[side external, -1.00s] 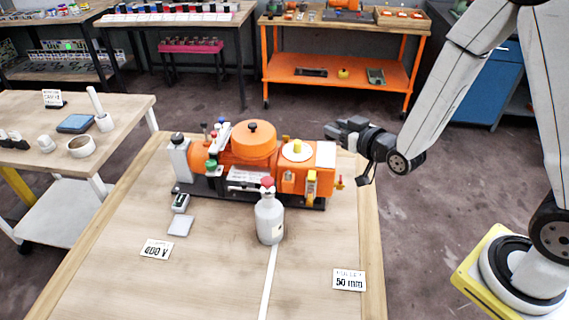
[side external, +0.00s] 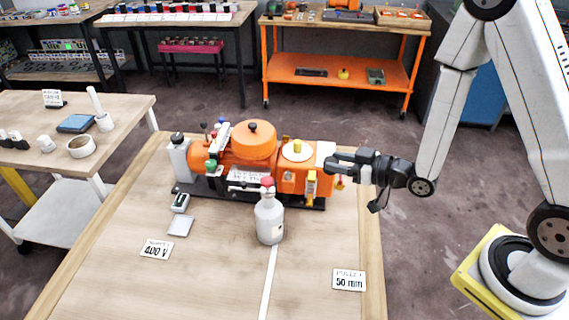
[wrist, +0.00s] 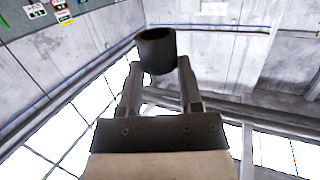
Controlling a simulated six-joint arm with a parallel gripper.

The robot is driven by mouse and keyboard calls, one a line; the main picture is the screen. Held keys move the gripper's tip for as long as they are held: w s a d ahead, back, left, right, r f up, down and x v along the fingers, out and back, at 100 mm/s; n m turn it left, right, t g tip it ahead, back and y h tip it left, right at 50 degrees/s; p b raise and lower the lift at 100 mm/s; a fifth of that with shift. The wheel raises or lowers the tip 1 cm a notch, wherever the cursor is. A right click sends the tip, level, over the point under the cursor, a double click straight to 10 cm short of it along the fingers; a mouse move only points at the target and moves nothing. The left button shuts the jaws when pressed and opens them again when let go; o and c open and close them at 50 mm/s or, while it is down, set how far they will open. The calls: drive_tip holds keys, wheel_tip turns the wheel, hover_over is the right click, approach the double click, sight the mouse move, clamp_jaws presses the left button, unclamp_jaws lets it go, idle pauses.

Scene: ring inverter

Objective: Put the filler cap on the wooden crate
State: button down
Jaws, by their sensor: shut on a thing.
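My gripper (wrist: 155,85) is shut on a dark, hollow, short cylinder (wrist: 156,52), which I take to be the filler cap; its open end shows in the wrist view. In the side view my gripper (side external: 340,166) lies level, pointing left at the right end of the orange machine (side external: 222,158); whether it touches the machine I cannot tell. The only thing like a wooden crate is a shallow wooden box (side external: 402,20) on the orange cart at the back; small items seem to lie in it.
A grey bottle with a red cap (side external: 269,220) stands in front of the machine. Cards reading 400 V (side external: 156,250) and 50 mm (side external: 349,281) stand on the bench (side external: 210,290). The bench front is mostly clear. Another table (side external: 130,105) is at left.

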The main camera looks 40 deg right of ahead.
idle(0.3)
hover_over(294, 181)
wheel_tip(294, 181, down, 9)
drive_tip(key=shift+s+r, duration=0.15)
drive_tip(key=shift+s, duration=0.3)
drive_tip(key=shift+d, duration=0.1)
drive_tip(key=shift+w+f, duration=0.3)
drive_tip(key=shift+f, duration=0.7)
drive_tip(key=shift+w+f, duration=0.25)
drive_tip(key=shift+f, duration=0.7)
drive_tip(key=shift+f, duration=0.15)
drive_tip(key=shift+c, duration=1.3)
unclamp_jaws()
